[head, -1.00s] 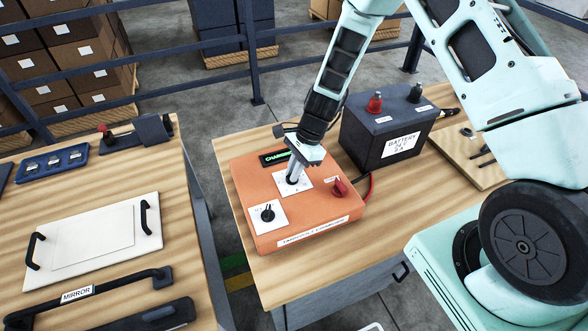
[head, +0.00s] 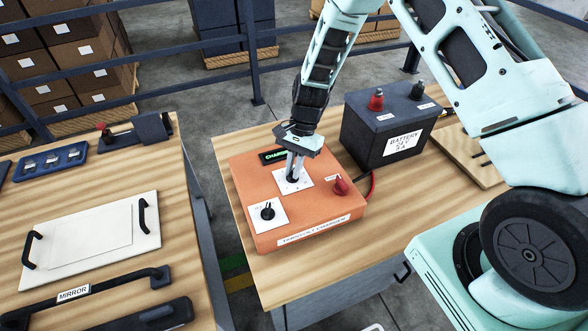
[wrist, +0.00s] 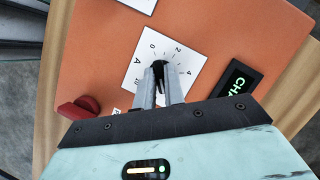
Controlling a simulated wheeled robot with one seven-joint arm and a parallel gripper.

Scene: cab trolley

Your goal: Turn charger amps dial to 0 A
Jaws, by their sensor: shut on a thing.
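The charger (head: 320,225) is an orange box on the right-hand wooden bench.
A second black dial (head: 268,212) sits on the charger's front-left plate, and a red knob (head: 340,185) at its right. A dark battery (head: 388,125) stands close behind on the right. A lit green display (wrist: 238,82) is beside the amps plate.

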